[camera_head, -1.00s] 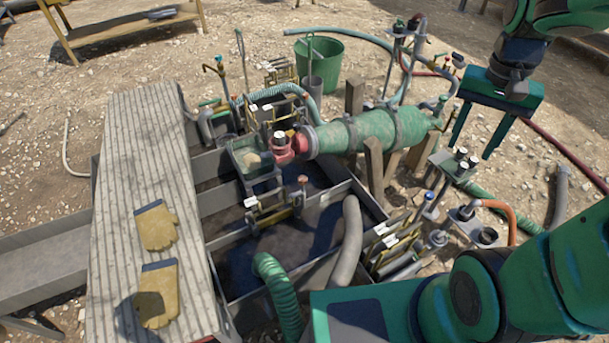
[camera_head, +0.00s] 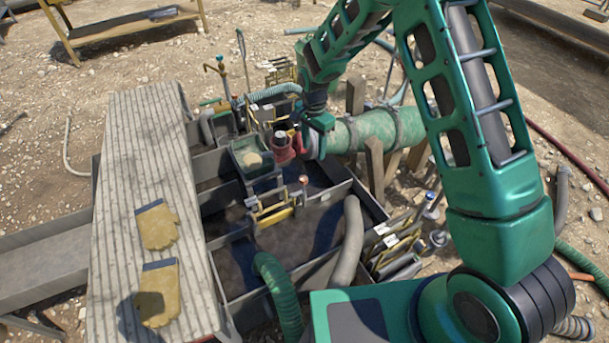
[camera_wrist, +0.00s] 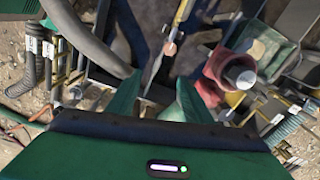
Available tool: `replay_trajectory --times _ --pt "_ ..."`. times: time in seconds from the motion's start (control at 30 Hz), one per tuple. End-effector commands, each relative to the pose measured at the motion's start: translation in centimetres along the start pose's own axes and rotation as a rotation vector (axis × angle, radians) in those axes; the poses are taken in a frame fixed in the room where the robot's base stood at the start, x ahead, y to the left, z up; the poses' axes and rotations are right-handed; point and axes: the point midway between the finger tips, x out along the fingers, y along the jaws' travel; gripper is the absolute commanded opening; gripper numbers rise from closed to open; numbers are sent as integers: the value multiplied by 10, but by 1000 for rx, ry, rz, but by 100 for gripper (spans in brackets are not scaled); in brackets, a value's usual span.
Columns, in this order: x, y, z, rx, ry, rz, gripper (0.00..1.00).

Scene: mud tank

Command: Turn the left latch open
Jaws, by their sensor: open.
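The red coupling (camera_head: 283,153) sits at the left end of the green ribbed pipe (camera_head: 368,130), beside the small green box. In the wrist view the coupling (camera_wrist: 220,72) is right of centre, with a grey cylinder end showing. I cannot clearly make out the left latch; it is too small or hidden by my arm. My gripper (camera_wrist: 157,100) is open and empty, its two green fingers apart, with the coupling beyond and to the right of them. In the head view my arm reaches down to just right of the coupling, and the fingers are mostly hidden there.
A copper-coloured knob (camera_head: 303,179) on a thin rod stands in front of the coupling. The small green box (camera_head: 237,152) is on its left. A grey hose (camera_head: 350,240) and a green hose (camera_head: 270,270) drop into the tank (camera_head: 231,267). Gloves (camera_head: 158,228) lie on the planks.

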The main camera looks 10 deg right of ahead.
Motion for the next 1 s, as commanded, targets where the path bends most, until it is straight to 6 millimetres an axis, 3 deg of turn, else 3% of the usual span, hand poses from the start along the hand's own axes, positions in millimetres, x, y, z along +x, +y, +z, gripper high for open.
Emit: replay_trajectory --times 0.1,0.23,0.43,0.8,1.0 --pt "24 -15 18 17 -11 -1 46" --pt "35 -22 25 29 -16 -5 46" --pt "56 -22 27 30 -18 -3 46" --pt "119 -22 28 30 -17 -2 46" --pt "137 -22 27 31 -16 -4 46"
